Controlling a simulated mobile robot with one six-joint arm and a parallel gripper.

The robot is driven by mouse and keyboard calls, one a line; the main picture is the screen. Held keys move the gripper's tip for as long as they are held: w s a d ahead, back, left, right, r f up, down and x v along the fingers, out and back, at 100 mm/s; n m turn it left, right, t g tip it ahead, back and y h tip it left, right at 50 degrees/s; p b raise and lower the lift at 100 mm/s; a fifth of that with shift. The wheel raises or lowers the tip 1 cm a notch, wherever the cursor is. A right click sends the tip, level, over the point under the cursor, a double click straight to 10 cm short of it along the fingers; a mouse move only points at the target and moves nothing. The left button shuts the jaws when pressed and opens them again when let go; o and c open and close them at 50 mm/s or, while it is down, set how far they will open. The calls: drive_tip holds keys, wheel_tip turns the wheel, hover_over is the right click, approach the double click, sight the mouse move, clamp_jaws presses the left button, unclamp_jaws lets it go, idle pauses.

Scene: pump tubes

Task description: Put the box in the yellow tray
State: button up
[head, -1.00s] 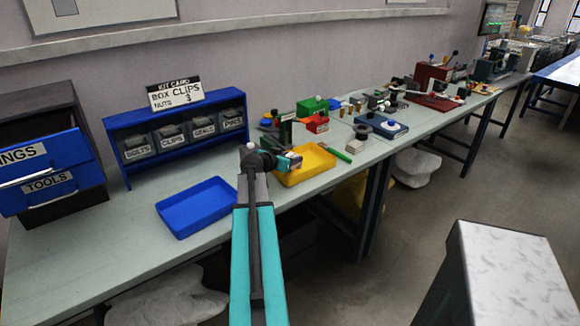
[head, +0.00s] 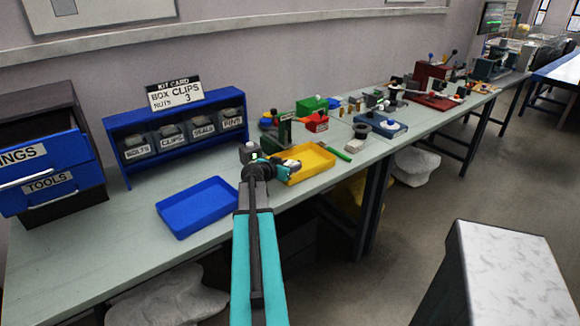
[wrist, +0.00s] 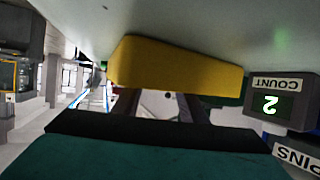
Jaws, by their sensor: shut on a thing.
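The yellow tray (head: 318,161) lies on the bench at the middle of the head view. In the wrist view it shows as a yellow wall (wrist: 175,65), upside down, past the fingers. My gripper (head: 288,165) is at the tray's left side, close to it and seemingly above its edge. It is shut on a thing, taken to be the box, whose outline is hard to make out. In the wrist view a dark bar and a teal surface fill the bottom and hide much of the grip.
A blue tray (head: 197,205) lies left of my arm. Behind it stands a blue rack (head: 117,122) of labelled bins. A count display (wrist: 282,99) reading 2 is near the yellow tray. A green pen-like thing (head: 333,151) and several fixtures crowd the right.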

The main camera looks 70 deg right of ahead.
drive_tip(key=shift+f, duration=0.15)
drive_tip(key=o, duration=0.7)
drive_tip(key=shift+o, duration=0.2)
drive_tip(key=shift+r, duration=0.25)
drive_tip(key=shift+w+a+r, duration=0.1)
drive_tip(key=shift+a+r, duration=0.05)
drive_tip(key=shift+a, duration=0.5)
drive_tip(key=shift+b+v, duration=1.15)
drive_tip(key=shift+v, duration=4.15)
drive_tip(key=shift+d+r, duration=0.1)
